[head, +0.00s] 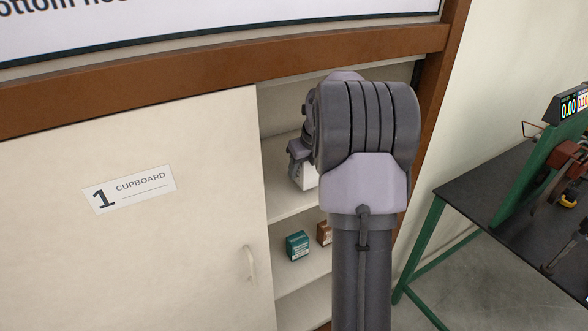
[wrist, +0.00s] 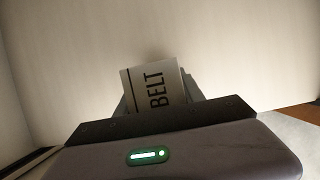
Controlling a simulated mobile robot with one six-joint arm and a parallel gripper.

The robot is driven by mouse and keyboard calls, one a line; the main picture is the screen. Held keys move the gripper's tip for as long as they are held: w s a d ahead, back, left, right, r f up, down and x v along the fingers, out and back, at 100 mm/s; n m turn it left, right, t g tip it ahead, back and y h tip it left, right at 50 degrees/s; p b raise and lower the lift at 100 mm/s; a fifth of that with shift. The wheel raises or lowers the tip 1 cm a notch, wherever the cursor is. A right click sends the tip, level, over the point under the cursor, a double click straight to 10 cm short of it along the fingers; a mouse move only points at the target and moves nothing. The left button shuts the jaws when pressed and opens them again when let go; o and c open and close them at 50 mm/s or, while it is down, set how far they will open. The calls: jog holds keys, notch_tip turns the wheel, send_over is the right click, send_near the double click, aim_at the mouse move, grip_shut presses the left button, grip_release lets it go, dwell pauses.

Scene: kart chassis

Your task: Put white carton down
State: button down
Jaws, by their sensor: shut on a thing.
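The white carton (wrist: 154,88) is in my gripper in the wrist view, with the word BELT on the face toward the camera. My gripper (wrist: 160,103) is shut on it; the finger ends are largely hidden behind the carton and the gripper body. In the head view a small white part of the carton (head: 308,178) shows beside my gripper (head: 299,165), inside the open cupboard (head: 290,205) at its upper visible shelf. My arm hides most of it. I cannot tell whether the carton touches the shelf.
A green box (head: 297,245) and a brown box (head: 324,233) stand on the shelf below. The cupboard's sliding door (head: 150,250), labelled 1, covers the left side. A dark table (head: 480,200) with green legs and a machine stands at the right.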

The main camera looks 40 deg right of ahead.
jog(key=w, duration=0.1)
jog(key=w+f+b, duration=0.1)
jog(key=w+d, duration=0.1)
jog(key=w, duration=0.1)
jog(key=shift+f+b, duration=0.15)
jog(key=shift+b, duration=0.15)
jog(key=shift+f, duration=0.2)
jog(key=shift+s+r, duration=0.15)
jog(key=shift+r, duration=0.05)
jog(key=shift+f, duration=0.25)
jog(key=c, duration=0.7)
grip_release()
jog(key=shift+r, duration=0.1)
